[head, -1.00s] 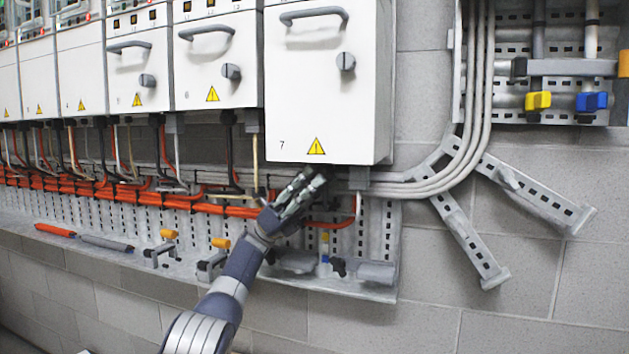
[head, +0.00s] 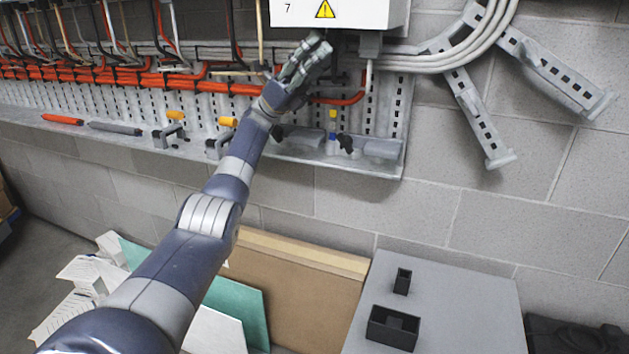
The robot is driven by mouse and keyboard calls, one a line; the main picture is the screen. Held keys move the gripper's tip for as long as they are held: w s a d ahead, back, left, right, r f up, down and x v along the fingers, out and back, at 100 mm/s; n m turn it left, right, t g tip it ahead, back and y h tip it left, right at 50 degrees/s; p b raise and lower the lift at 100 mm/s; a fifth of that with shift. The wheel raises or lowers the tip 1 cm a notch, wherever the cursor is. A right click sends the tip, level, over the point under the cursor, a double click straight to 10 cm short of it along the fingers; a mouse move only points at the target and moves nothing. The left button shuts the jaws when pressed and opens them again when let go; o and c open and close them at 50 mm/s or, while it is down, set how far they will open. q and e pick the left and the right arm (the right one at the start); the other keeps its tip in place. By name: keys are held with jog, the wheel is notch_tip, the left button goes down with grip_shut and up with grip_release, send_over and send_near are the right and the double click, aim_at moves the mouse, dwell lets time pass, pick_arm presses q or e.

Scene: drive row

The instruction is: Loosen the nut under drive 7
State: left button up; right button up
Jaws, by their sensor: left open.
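Drive 7 (head: 350,12) is a white box with a yellow warning triangle at the top of the head view; only its lower edge shows. My left gripper (head: 312,55) reaches up to just below the drive's underside, left of the grey cable fitting (head: 370,44). Its fingers are open, and I see nothing held in them. The nut under the drive cannot be made out; my gripper and the drive's lower edge cover that area. My right gripper is not in view.
A perforated metal tray (head: 390,152) runs along the wall under the drives, with clamps and an orange-tipped tool (head: 62,119). Orange cables (head: 215,88) lie behind my arm. Below stand a grey surface with black boxes (head: 393,328) and a cardboard panel (head: 300,285).

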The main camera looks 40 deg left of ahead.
aim_at(326, 165)
pick_arm(q)
jog(key=s+a+f+n+t+y+b, duration=0.55)
jog(key=s+f+n+t+y, duration=0.2)
jog(key=t, duration=0.85)
jog(key=w+f+n+t+y, duration=0.1)
jog(key=w+f+n+y, duration=0.2)
jog(key=f+n+y, duration=0.3)
jog(key=w+d+f+n+t+y+p, duration=0.1)
jog(key=w+f+n+y, duration=0.2)
jog(key=f+n+y, duration=0.4)
jog(key=w+f+n+t+y+p, duration=0.1)
jog(key=w+f+n+t+y, duration=0.1)
jog(key=w+f+n+y, duration=0.2)
jog(key=shift+d+f+n+y, duration=0.15)
jog(key=shift+f+n+y, duration=0.35)
jog(key=shift+f+n, duration=0.85)
jog(key=shift+d+f+n+y, duration=0.1)
jog(key=shift+f+n+y, duration=0.55)
jog(key=shift+n, duration=1.35)
jog(key=shift+d+f+n+y, duration=0.15)
jog(key=shift+f+n+y, duration=0.25)
jog(key=shift+f+n, duration=1)
jog(key=shift+w+a+f+n+g, duration=0.1)
jog(key=shift+f+n+g, duration=0.2)
jog(key=shift+f+n, duration=0.25)
jog(key=shift+r, duration=0.1)
